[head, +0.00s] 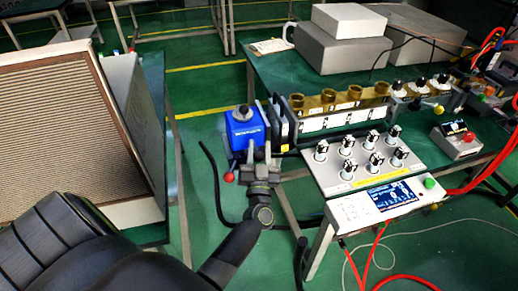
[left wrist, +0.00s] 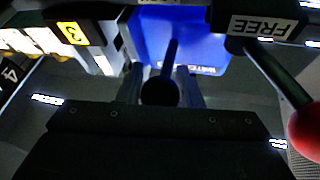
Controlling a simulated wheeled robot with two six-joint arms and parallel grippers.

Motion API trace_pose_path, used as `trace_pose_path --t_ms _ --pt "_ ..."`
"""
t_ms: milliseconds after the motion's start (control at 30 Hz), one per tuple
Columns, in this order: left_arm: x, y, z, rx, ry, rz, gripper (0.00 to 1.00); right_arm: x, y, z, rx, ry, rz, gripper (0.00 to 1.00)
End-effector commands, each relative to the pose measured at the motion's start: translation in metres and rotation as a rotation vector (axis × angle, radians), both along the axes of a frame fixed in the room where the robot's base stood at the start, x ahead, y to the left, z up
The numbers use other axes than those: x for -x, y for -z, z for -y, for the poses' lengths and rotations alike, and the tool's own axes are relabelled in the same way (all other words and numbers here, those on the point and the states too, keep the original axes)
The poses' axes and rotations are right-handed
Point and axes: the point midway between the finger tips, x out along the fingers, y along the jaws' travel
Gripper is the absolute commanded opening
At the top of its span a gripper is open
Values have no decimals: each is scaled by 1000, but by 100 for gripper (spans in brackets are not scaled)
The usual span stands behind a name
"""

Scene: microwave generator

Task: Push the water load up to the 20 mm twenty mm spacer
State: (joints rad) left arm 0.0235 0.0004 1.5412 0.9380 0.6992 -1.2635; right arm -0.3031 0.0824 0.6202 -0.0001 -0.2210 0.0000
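The water load (head: 244,128) is a blue box at the left end of the bench's waveguide row, and its blue face (left wrist: 200,35) fills the top middle of the left wrist view. A black rod handle with a round end (left wrist: 160,92) sticks out of it towards me. My left gripper (head: 259,160) is in front of the box, its fingers on both sides of the handle's end, seemingly touching it. Dark upright spacer plates (head: 283,120) stand just right of the box. I cannot read which is the 20 mm one. My right gripper is not in view.
A black block marked FREE (left wrist: 262,20) has a lever with a red knob (left wrist: 308,130). Brass waveguide pieces (head: 340,100) and a panel of black knobs (head: 365,160) lie to the right. A framed filter panel (head: 70,115) stands at left.

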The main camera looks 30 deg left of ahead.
Motion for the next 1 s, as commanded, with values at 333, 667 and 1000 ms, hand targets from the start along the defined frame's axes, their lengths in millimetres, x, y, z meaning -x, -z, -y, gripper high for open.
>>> trace_pose_path --t_ms 333,667,1000 --pt "0 0 0 0 0 0 0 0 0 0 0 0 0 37" --pt "-29 -2 25 3 3 0 0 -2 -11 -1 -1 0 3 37" --pt "-44 -1 37 0 3 0 0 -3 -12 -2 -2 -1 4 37"
